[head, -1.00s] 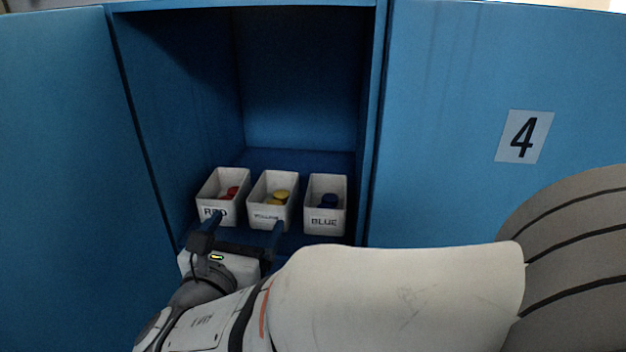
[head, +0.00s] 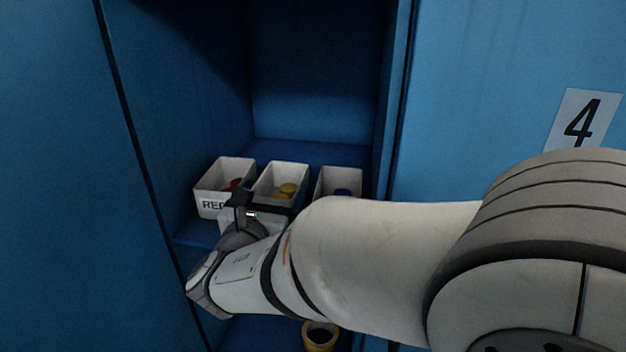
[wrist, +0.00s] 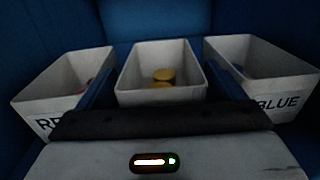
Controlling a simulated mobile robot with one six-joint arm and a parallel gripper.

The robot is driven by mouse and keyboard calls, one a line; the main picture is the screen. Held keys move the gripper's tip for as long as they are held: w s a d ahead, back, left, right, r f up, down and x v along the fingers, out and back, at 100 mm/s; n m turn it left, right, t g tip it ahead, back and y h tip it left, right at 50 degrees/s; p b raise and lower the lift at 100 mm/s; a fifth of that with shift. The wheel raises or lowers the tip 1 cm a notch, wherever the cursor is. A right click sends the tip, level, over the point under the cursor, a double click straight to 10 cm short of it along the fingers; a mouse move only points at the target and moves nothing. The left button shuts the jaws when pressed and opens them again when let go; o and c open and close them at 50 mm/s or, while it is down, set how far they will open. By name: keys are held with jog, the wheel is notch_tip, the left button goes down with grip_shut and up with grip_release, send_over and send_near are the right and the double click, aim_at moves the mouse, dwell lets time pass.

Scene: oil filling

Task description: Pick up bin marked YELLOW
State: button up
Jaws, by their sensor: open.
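The white middle bin (head: 262,181) holds yellow round pieces and stands on the blue cabinet shelf. It also shows in the wrist view (wrist: 160,97); its front label is hidden behind my gripper. My gripper (wrist: 163,84) is open and empty. In the wrist view its two fingers reach along the left and right sides of the middle bin, in the gaps to its neighbours. Whether they touch its walls cannot be told. In the head view my gripper (head: 268,205) is at the bin's front, its fingers largely hidden.
The RED bin (head: 211,207) stands close on the left. The BLUE bin (wrist: 285,103) stands close on the right, partly hidden by my arm in the head view. Cabinet walls (head: 180,110) enclose both sides. A yellow-rimmed round container (head: 320,346) is below.

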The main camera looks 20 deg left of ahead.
jog(key=w, duration=0.3)
jog(key=shift+w+a+f, duration=0.1)
jog(key=shift+w+f, duration=0.15)
jog(key=shift+w, duration=0.1)
jog(key=c, duration=0.8)
